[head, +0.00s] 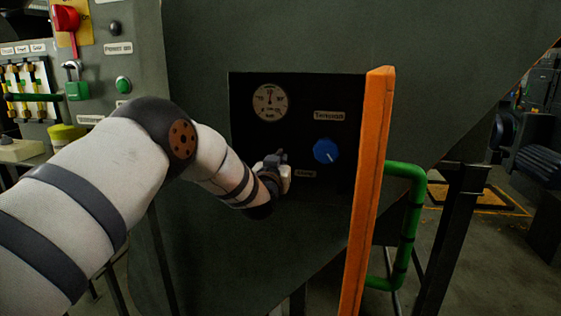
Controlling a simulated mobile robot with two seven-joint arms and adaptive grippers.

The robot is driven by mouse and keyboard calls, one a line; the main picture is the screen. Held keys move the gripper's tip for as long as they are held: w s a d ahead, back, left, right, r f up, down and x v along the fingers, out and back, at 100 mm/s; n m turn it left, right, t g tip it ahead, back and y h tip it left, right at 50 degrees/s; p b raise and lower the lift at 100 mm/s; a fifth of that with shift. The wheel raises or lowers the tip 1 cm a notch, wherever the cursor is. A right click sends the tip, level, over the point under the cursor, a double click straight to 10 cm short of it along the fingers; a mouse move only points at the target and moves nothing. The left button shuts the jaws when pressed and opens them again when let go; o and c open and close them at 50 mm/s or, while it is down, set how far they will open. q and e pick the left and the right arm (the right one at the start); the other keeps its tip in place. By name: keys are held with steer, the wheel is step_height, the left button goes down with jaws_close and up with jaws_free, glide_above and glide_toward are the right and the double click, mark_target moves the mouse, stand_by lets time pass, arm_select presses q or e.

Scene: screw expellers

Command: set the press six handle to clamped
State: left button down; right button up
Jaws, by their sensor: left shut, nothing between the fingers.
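My left arm comes in from the left, and its gripper (281,158) is at the black panel (345,100) on the machine's dark grey front. The gripper is small and dark in this view, shut with nothing between its fingers. It is below the round gauge (269,102) and to the left of the blue knob (325,151). A small label (305,174) is just right of the gripper, too small to read surely. I cannot make out a separate handle there; the gripper and wrist cover that part of the panel. Whether the gripper touches anything is unclear. My right gripper is not in view.
An upright orange bar (369,190) stands along the panel's right edge, with a green pipe (415,215) beyond it. At the left is a grey control box with a red switch (66,18) and a green button (123,85). Open floor shows at the far right.

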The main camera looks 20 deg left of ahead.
arm_select(q)
steer(key=v, duration=1.2)
steer(key=shift+d, duration=0.1)
